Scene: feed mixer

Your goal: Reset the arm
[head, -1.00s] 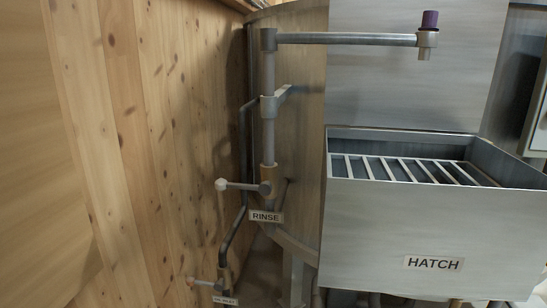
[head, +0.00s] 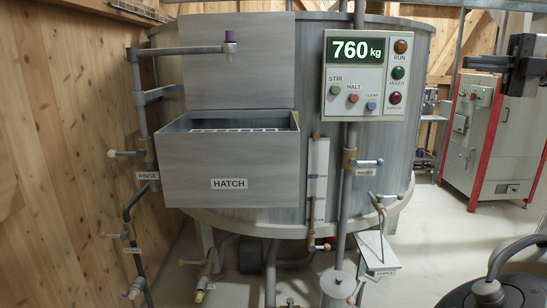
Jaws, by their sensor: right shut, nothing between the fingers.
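My right gripper (head: 478,64) is black and comes in from the right edge at the upper right. It is shut and empty, in front of the grey and red cabinet and apart from the mixer. My left gripper is out of view. A grey pipe arm (head: 185,50) reaches right from the upright rinse pipe at the left. It carries a purple-topped end (head: 230,38) in front of the raised plate behind the hatch box.
The hatch box (head: 230,170) with a grate is on the round mixer (head: 310,50). A panel (head: 367,76) reads 760 kg. Valves and pipes stand below. A grey cabinet (head: 483,135) with red posts is at right, a dark round object (head: 515,280) at lower right. The floor between is partly clear.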

